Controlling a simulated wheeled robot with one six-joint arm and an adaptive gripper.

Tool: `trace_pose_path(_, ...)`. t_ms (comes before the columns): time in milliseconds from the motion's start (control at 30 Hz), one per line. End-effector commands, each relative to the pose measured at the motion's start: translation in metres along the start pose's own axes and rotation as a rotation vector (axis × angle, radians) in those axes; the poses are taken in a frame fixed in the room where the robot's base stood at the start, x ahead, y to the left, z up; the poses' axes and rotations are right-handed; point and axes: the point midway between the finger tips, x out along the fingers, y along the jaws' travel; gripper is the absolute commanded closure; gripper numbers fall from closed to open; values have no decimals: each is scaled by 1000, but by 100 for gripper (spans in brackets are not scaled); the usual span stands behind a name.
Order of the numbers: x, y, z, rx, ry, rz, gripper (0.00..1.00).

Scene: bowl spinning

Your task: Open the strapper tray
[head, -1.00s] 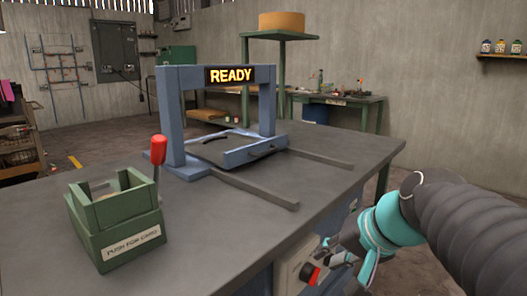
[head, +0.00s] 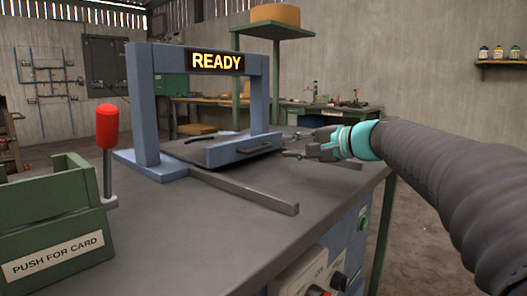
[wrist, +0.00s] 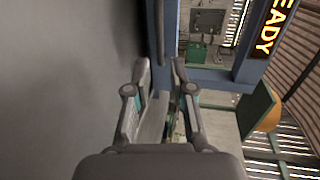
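The strapper (head: 143,100) is a blue-grey frame on the grey table, with a lit READY sign (head: 216,62) on its top bar. My gripper (head: 287,145) is just right of the tray front, a little apart from the handle in the head view. In the wrist view my gripper (wrist: 159,68) is open, with a gap between the fingertips. A thin dark bar (wrist: 160,30) lies beyond that gap; I cannot tell if the fingers touch it.
Two flat rails (head: 245,192) run from the strapper towards the table's front edge. A control box with knobs (head: 318,275) is on the table's side. The table front is clear.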

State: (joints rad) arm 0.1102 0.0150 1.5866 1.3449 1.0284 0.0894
Motion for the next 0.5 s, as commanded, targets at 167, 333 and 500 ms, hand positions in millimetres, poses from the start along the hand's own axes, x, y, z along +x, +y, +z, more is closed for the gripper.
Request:
trace_pose_path(167,36,1,1,0,-4,1,77)
trace_pose_path(333,65,1,0,1,-1,2,77)
trace_pose_path(500,84,1,-2,1,2,1,77)
